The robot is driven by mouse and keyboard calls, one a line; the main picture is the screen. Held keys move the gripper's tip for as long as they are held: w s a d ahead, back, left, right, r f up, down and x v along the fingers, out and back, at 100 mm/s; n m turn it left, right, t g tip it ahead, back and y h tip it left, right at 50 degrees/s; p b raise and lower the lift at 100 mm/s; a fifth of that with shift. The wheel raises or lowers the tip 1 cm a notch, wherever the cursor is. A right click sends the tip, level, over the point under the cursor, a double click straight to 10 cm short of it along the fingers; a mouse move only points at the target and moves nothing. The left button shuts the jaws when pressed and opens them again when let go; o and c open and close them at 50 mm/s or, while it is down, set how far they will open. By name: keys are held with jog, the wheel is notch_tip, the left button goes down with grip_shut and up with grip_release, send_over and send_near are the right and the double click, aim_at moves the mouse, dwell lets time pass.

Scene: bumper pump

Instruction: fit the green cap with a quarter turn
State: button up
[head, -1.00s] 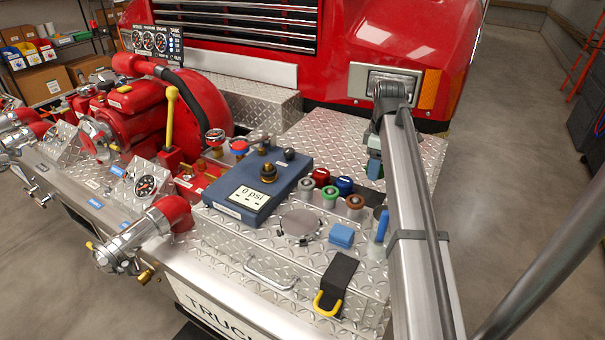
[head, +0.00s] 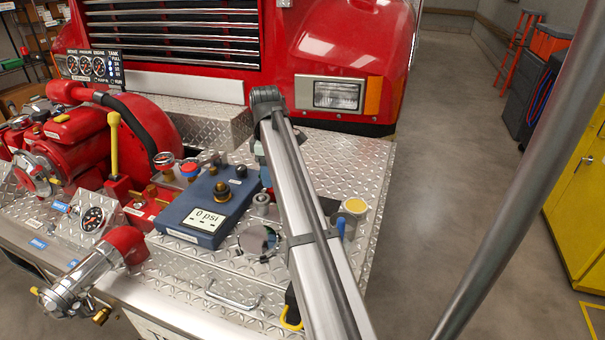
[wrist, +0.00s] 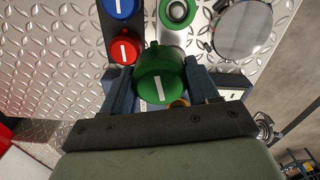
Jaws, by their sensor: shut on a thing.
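The green cap (wrist: 161,76), with a white line across its top and a small tab, sits between the two blue fingers of my gripper (wrist: 161,84) in the wrist view. My gripper is shut on it. In the head view my gripper (head: 265,176) is mostly hidden behind my arm, and the cap cannot be seen. A grey round fitting (head: 261,200) shows left of my arm.
A red cap (wrist: 125,50) and a blue cap (wrist: 120,7) stand on a dark strip, left of the green cap. A round mirror-like disc (wrist: 243,35) lies to the right. The blue gauge box (head: 208,205) and a yellow-topped canister (head: 353,207) flank my arm.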

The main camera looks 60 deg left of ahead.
jog(key=n, duration=0.2)
send_near(220, 183)
jog(key=shift+w+d+f, duration=0.7)
jog(key=shift+d+f, duration=0.15)
jog(key=shift+f, duration=0.1)
jog(key=shift+s+a+r, duration=0.4)
jog(key=shift+a+r, duration=0.05)
jog(key=shift+a, duration=0.15)
jog(key=shift+s+a+r, duration=0.35)
jog(key=shift+a+r, duration=0.05)
jog(key=shift+a, duration=0.2)
jog(key=shift+d+n, duration=0.25)
jog(key=shift+n, duration=0.35)
jog(key=shift+f, duration=2.5)
jog(key=shift+f, duration=1.6)
jog(key=m, duration=0.5)
